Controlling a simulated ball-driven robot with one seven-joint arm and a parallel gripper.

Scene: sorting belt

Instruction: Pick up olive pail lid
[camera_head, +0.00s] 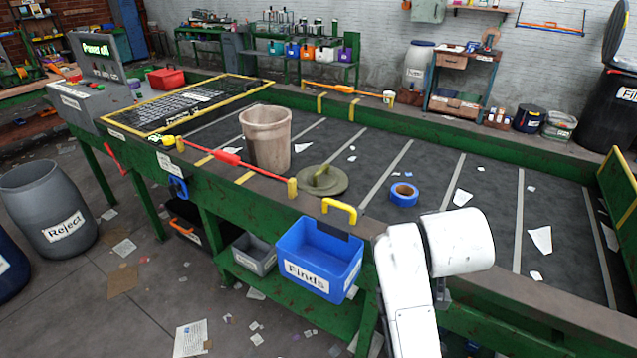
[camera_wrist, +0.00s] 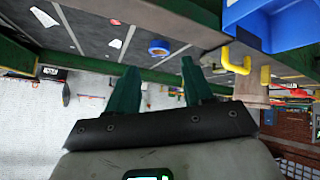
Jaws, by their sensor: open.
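The olive pail lid (camera_head: 322,181) lies flat on the dark belt in the head view, with a raised handle on top. It is just right of the beige pail (camera_head: 267,138), which stands upright. A blue tape roll (camera_head: 404,194) lies to the lid's right and also shows in the wrist view (camera_wrist: 158,47). My gripper (camera_wrist: 158,76) shows two green fingers spread apart with nothing between them. The wrist view is turned over, and I cannot clearly make out the lid there. In the head view my white arm is at the front right, apart from the lid; its fingers are not clearly visible.
A blue Finds bin (camera_head: 327,249) with a yellow hook hangs at the belt's near edge, in front of the lid. A red-handled rod (camera_head: 240,161) lies along the near rail. Scraps dot the belt. A grey Reject barrel (camera_head: 49,208) stands on the floor left.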

